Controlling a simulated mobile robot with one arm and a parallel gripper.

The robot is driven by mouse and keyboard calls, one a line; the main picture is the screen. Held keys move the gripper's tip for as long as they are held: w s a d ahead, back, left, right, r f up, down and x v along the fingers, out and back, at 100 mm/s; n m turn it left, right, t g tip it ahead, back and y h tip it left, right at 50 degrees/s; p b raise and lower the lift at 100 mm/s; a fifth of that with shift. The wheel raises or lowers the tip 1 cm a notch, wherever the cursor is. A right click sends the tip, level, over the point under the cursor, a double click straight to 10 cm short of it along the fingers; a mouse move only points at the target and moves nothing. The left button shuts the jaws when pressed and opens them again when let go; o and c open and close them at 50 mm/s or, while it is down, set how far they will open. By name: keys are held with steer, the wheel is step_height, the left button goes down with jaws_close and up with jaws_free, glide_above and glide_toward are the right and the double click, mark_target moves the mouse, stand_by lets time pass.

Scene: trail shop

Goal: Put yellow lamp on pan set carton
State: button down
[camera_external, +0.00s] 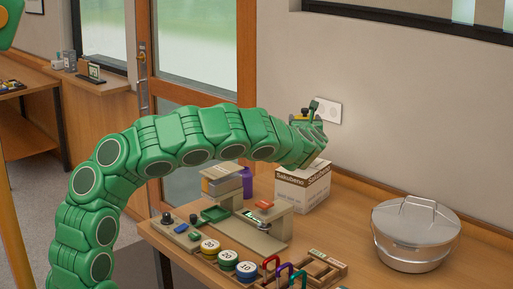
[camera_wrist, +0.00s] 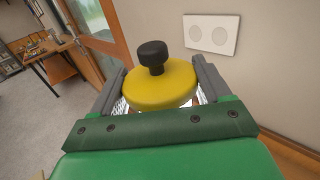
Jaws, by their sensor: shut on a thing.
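The yellow lamp (camera_wrist: 160,88) has a round yellow top and a black knob. In the wrist view it sits between the two grey fingers of my gripper (camera_wrist: 158,84), which is shut on it. In the external view my gripper (camera_external: 312,128) is at the far end of the green arm, above the carton, and the lamp is mostly hidden there. The white and brown carton marked Sakubeno (camera_external: 303,187) stands on the wooden table near the wall. My arm's end overlaps its top edge in the picture, so I cannot tell whether the lamp touches it.
A steel lidded pot (camera_external: 415,235) stands on the table (camera_external: 350,215) at the right. Left of the carton are a beige stand (camera_external: 265,228), several numbered discs (camera_external: 228,260) and carabiners (camera_external: 285,270). A wall socket (camera_wrist: 211,34) is close behind the lamp. Table space between carton and pot is clear.

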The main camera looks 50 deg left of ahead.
steer(key=shift+w+f, duration=0.35)
steer(key=shift+f, duration=1.5)
jaws_free()
steer(key=shift+s, duration=0.1)
steer(key=v, duration=1.2)
